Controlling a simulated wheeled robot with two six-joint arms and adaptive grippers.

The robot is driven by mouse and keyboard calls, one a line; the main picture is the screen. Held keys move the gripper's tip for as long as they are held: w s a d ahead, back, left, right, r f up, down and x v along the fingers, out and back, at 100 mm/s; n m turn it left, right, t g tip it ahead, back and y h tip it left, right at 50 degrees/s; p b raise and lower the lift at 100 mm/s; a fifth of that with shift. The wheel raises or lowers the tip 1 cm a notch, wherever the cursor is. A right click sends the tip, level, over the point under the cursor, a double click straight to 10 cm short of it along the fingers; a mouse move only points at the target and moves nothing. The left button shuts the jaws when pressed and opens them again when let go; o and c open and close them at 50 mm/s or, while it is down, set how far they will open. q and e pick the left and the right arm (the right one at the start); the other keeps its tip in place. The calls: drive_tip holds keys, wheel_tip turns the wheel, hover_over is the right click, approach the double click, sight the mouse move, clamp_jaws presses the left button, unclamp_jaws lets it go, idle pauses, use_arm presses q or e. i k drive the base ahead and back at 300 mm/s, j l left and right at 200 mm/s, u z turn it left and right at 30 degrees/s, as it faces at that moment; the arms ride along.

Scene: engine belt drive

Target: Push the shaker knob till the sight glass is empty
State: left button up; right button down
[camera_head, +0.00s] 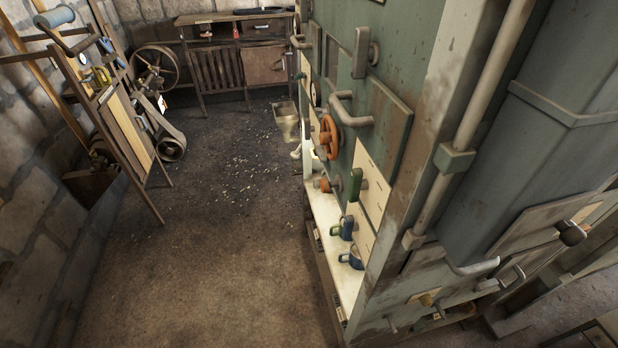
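A dark round knob (571,233) sticks out on a short rod from the right-hand side of the large green-grey machine (395,45). I cannot tell for sure that it is the shaker knob. No sight glass can be made out; the machine's front panel is seen at a steep angle. Neither of my grippers shows in this view, so nothing is seen touching the knob.
The machine's front carries an orange handwheel (329,137), a green lever (354,185) and blue handles (351,260) above a pale ledge. A wooden rack (118,120) stands left, a workbench (222,62) at the back. The floor between is mostly clear.

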sight(326, 184)
drive_tip(key=k+j, duration=0.15)
drive_tip(key=j, duration=0.35)
drive_tip(key=k+j+u, duration=0.15)
drive_tip(key=j, duration=0.85)
drive_tip(key=k+j+u, duration=0.1)
drive_tip(key=j, duration=0.4)
drive_tip(key=k, duration=0.05)
